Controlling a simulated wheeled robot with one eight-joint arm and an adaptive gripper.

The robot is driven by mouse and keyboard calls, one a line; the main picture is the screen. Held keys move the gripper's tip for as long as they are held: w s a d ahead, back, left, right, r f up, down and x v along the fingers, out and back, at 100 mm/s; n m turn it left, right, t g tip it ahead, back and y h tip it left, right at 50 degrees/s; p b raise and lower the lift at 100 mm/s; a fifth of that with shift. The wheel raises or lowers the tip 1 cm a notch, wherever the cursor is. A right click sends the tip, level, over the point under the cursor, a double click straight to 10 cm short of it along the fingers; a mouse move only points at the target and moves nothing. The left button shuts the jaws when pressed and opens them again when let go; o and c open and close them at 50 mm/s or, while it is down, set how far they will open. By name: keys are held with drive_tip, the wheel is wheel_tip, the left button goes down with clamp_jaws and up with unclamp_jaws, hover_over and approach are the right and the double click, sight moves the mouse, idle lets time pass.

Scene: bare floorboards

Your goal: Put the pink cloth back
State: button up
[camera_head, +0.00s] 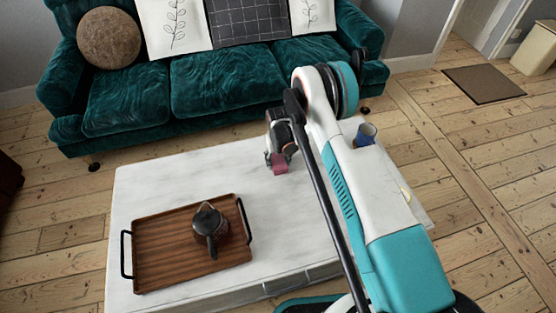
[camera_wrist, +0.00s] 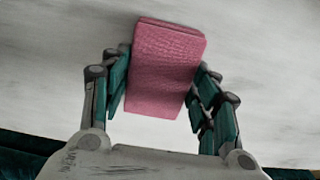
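The pink cloth (camera_head: 279,168) is a small folded block at the end of my gripper (camera_head: 278,157), over the white tabletop. In the wrist view the cloth (camera_wrist: 165,68) sits between the two fingers of my gripper (camera_wrist: 163,85), slightly tilted. The fingers lean inward and meet its left and right sides, so the gripper looks shut on it. Whether the cloth's underside touches the tabletop is hard to tell.
The white table (camera_head: 150,180) bears a wooden tray (camera_head: 165,245) with a dark teapot (camera_head: 209,225) at left. A blue mug (camera_head: 366,134) stands at the right, beside my arm. A green sofa (camera_head: 225,85) is behind the table. The tabletop behind the tray is clear.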

sight(278, 161)
drive_tip(key=shift+o, duration=1.3)
wheel_tip(278, 161, up, 12)
drive_tip(key=p, duration=0.4)
drive_tip(key=shift+r, duration=0.2)
